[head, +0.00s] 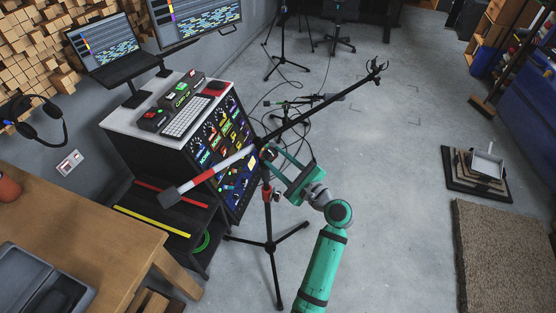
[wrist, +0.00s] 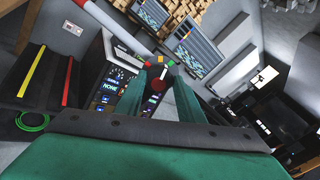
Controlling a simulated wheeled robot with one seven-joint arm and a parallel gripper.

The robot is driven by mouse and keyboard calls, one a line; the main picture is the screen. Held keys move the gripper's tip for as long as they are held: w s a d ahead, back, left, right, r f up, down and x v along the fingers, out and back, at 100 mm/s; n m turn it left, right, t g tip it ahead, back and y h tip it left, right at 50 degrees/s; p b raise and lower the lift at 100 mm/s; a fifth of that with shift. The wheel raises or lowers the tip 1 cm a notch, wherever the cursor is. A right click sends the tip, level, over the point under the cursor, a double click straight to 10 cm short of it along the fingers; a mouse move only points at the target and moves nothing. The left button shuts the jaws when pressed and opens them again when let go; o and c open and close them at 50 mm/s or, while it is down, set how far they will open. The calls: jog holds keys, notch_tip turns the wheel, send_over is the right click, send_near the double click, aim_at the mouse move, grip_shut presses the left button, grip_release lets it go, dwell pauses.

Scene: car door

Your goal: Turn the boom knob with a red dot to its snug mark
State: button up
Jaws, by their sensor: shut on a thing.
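The boom stand (head: 268,205) stands on its tripod in the head view, with a red section under the pivot. Its long boom (head: 325,108) slants up to the right, with a red and white section and a dark counterweight at lower left. The boom knob (wrist: 158,84) shows dark red between my fingertips in the wrist view. A coloured scale with green, yellow and orange-red parts (wrist: 157,62) shows just beyond it. My gripper (head: 273,160) is shut on the knob at the pivot. The fingers hide much of the knob, and I cannot tell its red dot or pointing apart.
A rack desk (head: 148,140) with lit panels stands close left of the stand. A wooden table (head: 70,225) is at lower left. Cables and another low stand lie on the floor behind. The floor to the right (head: 400,150) is mostly clear.

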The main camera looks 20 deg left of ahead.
jog(key=shift+n, duration=2)
jog(key=o, duration=1.1)
jog(key=shift+d, duration=0.15)
jog(key=v, duration=1)
jog(key=shift+s+d, duration=0.25)
jog(key=shift+d, duration=0.05)
